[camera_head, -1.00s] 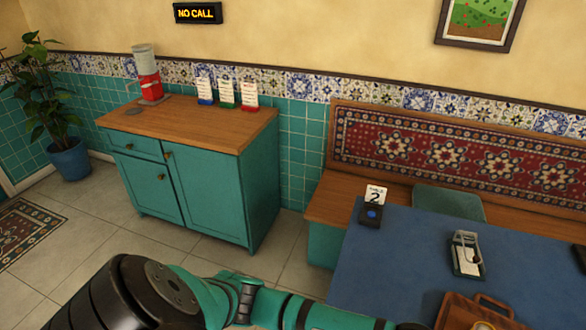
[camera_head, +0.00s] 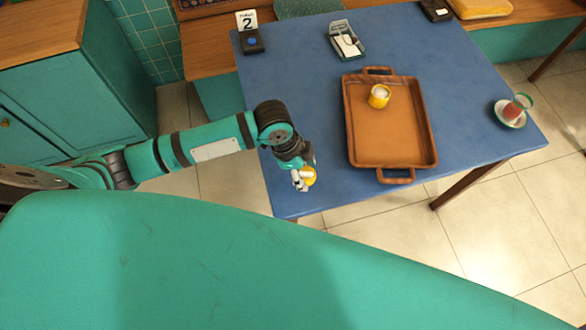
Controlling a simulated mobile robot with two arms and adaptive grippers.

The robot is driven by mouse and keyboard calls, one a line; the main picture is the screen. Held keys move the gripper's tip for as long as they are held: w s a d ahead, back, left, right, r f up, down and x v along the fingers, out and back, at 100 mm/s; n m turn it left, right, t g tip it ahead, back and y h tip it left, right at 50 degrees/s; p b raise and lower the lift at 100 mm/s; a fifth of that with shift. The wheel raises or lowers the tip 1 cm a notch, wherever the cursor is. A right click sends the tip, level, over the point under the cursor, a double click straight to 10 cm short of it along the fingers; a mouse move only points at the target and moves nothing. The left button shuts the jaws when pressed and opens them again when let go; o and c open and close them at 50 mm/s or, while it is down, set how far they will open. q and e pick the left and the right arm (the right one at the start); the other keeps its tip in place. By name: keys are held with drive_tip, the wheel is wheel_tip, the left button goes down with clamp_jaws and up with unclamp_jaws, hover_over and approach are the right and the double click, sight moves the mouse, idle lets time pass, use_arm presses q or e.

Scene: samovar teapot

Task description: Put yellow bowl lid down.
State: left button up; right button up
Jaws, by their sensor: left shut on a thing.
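My left gripper (camera_head: 300,181) is shut on the yellow bowl lid (camera_head: 309,176), near the left front part of the blue table. I cannot tell whether the lid touches the table top. The gripper hides part of the lid. A yellow bowl (camera_head: 378,99) stands in the brown tray (camera_head: 391,161), near its far side, with its top uncovered and something white inside. The lid is left of the tray and apart from it. My right gripper is out of view.
The blue table (camera_head: 302,93) is bare left of the tray. A table number sign (camera_head: 249,31) and a napkin holder (camera_head: 345,42) stand at the back. A tea glass (camera_head: 515,108) on a saucer stands at the right edge. A cabinet (camera_head: 75,85) is at left.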

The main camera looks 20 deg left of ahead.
use_arm(q)
drive_tip(key=shift+w+a+f, duration=0.1)
drive_tip(key=shift+w+a, duration=0.1)
drive_tip(key=shift+a, duration=1)
drive_tip(key=shift+a+f, duration=0.1)
drive_tip(key=shift+f, duration=0.05)
wheel_tip(320, 180, down, 3)
drive_tip(key=shift+f+p, duration=0.15)
drive_tip(key=shift+p, duration=0.3)
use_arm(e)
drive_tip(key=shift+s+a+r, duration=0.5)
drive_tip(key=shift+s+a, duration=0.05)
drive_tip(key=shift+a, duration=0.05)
use_arm(q)
drive_tip(key=o, duration=1)
drive_tip(key=shift+f, duration=0.1)
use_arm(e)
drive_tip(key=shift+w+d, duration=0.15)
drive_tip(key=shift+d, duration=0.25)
